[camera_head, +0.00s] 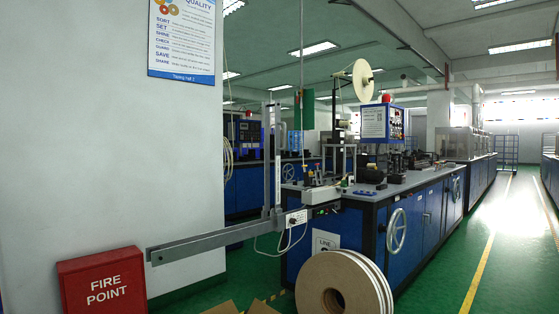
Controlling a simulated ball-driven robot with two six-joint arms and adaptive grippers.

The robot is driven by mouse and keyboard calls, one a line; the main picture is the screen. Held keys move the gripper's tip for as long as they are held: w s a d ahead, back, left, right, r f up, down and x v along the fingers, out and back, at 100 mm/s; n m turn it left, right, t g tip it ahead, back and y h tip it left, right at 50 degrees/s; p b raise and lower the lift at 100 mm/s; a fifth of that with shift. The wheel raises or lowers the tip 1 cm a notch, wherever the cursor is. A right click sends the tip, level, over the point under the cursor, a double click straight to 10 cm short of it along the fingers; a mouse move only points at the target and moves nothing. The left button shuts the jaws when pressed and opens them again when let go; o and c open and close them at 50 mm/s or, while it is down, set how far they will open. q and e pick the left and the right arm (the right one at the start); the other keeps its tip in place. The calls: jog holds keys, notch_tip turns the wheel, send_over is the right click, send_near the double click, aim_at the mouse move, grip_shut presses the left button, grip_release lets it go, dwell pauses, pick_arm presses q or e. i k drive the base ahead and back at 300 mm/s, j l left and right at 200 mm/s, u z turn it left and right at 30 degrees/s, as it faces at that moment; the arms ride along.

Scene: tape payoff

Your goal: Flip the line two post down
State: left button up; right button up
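At the machine's near left corner, a slim grey post (278,170) stands upright. A long grey bar (210,241) runs from the post's foot to the left, close to level. A small white box with a dark knob (296,218) sits where they meet. Neither of my grippers is in view.
A large cream tape reel (345,285) stands in front of the machine. A red fire point box (103,284) stands at the lower left by the white wall, with open cardboard (240,307) near the bottom edge. Green floor (450,270) is clear at right.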

aim_at(278, 211)
jog(key=i+l+u, duration=0.1)
jog(key=i+l, duration=0.25)
jog(key=i+l+u, duration=0.15)
jog(key=i+l, duration=0.2)
jog(key=i+l+u, duration=0.1)
jog(key=i+l, duration=0.2)
jog(key=i+l+u, duration=0.15)
jog(key=i+l, duration=0.2)
jog(key=l, duration=0.15)
jog(key=i+l+u, duration=0.1)
jog(key=i+l, duration=0.15)
jog(key=l, duration=0.2)
jog(key=i+l+u, duration=0.1)
jog(key=i+l, duration=0.2)
jog(key=l, duration=0.2)
jog(key=i+l+u, duration=0.15)
jog(key=l, duration=0.35)
jog(key=i+l+u, duration=0.1)
jog(key=i+l, duration=0.2)
jog(key=l, duration=0.2)
